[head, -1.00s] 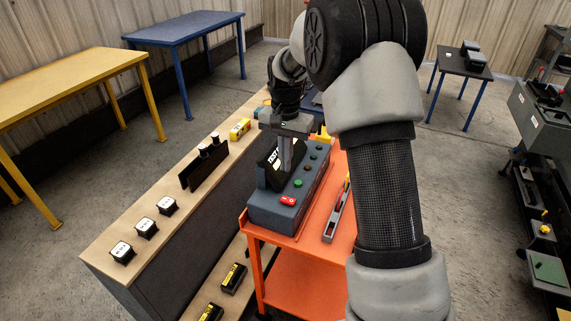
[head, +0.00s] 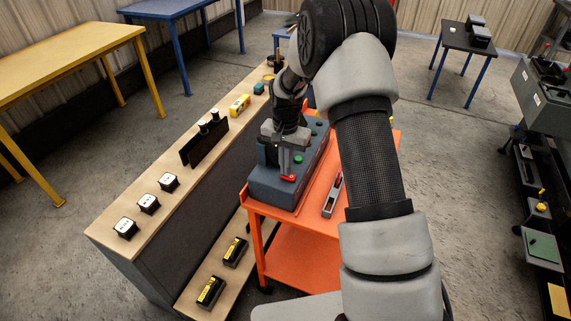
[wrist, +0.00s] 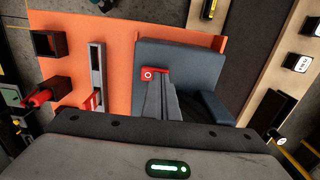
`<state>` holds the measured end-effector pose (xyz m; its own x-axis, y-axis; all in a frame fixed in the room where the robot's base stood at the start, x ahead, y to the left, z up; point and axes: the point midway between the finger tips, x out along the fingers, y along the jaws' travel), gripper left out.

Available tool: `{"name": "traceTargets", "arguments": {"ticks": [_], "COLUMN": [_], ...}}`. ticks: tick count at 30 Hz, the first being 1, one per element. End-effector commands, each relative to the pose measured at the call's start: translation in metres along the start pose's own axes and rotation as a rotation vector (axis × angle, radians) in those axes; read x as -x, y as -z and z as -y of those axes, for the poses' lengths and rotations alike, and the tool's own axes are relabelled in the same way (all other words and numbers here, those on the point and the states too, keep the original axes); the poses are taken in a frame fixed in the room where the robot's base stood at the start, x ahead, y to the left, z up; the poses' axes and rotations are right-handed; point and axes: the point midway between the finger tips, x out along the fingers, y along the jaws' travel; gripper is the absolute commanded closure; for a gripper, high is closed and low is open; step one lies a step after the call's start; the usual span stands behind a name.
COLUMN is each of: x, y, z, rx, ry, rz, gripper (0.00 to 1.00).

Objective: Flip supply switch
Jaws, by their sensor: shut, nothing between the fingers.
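The supply switch is a red rocker (head: 288,178) at the near end of the dark grey test box (head: 268,190), which stands on an orange cart. In the wrist view the red switch (wrist: 154,73) shows a white ring mark, and the tips of my gripper (wrist: 160,84) are right at it, overlapping its lower edge. In the head view my gripper (head: 285,172) is shut and empty, pointing down over the box's near end. I cannot tell whether the tips press the switch. The box's label is mostly hidden behind my gripper.
The orange cart (head: 257,212) stands beside a wooden bench (head: 145,205) with white-faced modules and a black rack (head: 203,143). A grey tool (head: 332,195) lies on the cart right of the box. A green button (head: 298,160) sits just beyond the switch.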

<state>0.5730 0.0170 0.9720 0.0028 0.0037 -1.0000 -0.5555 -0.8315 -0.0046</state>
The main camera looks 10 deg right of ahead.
Motion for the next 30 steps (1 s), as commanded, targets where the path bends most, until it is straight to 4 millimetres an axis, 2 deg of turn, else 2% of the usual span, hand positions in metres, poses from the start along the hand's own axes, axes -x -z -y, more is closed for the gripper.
{"name": "traceTargets", "arguments": {"ticks": [9, 17, 30], "x": [-0.015, -0.014, -0.012], "y": [-0.001, -0.002, -0.002], "z": [0.007, 0.003, -0.015], "rx": [0.004, -0.001, -0.002], "ry": [-0.126, -0.121, -0.128], "rz": [-0.001, 0.006, 0.010], "gripper": [1.00, 1.00, 1.00]}}
